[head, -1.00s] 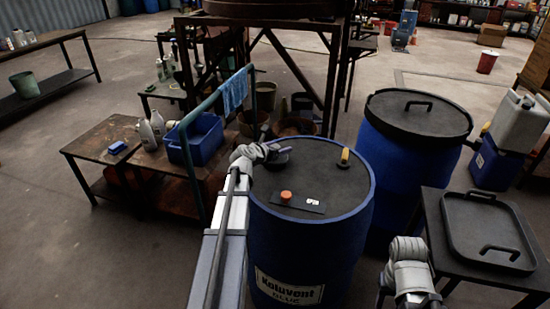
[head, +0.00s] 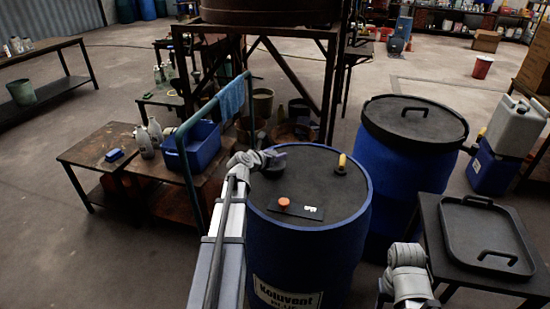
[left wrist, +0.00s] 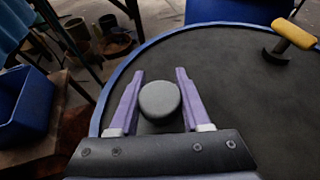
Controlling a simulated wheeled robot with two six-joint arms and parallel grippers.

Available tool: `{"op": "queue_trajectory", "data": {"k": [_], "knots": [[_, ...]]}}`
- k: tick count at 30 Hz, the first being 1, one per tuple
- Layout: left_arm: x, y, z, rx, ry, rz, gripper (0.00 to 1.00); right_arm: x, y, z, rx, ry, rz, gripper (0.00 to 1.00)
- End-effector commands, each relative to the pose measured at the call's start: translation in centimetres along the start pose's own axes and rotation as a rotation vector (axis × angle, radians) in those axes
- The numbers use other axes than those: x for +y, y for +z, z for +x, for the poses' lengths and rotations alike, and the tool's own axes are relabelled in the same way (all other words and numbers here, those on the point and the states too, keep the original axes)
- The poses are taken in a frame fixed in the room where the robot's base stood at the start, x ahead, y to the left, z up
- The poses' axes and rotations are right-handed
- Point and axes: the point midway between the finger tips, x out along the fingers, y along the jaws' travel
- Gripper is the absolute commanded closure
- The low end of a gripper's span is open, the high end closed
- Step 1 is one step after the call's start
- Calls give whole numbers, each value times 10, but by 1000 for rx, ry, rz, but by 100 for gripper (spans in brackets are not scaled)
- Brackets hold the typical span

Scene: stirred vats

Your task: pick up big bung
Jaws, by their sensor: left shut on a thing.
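The big bung (left wrist: 160,99) is a dark grey round plug with a domed top. It sits between the purple fingers of my left gripper (left wrist: 158,98) in the left wrist view, and the gripper is shut on it. In the head view, the left gripper (head: 274,156) is over the left rear part of the blue drum's dark top (head: 320,180). The bung (head: 274,168) shows only partly there. I cannot tell whether its underside touches the drum top. My right gripper (head: 420,303) is at the bottom edge, its fingers not clear.
On the drum top are a yellow-handled tool (head: 342,163) and a dark plate (head: 301,211) with an orange cap (head: 284,201). A second lidded blue drum (head: 405,170) stands behind right. A stand with a black tray (head: 485,235) is at right. A blue bin (head: 200,150) is at left.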

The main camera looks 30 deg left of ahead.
Motion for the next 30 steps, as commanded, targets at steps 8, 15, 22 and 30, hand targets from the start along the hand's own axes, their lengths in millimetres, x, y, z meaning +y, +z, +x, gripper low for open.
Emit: {"op": "queue_trajectory", "data": {"k": [8,15,22,30], "knots": [[0,24,-10,0,0,0,100,2,2,-25,0,0,0,50],[0,58,-24,0,0,0,100,6,4,-62,0,0,0,50],[0,86,-36,0,0,0,100,9,6,-93,0,0,1,50],[0,92,-38,0,0,0,100,9,6,-99,0,0,1,50]]}}
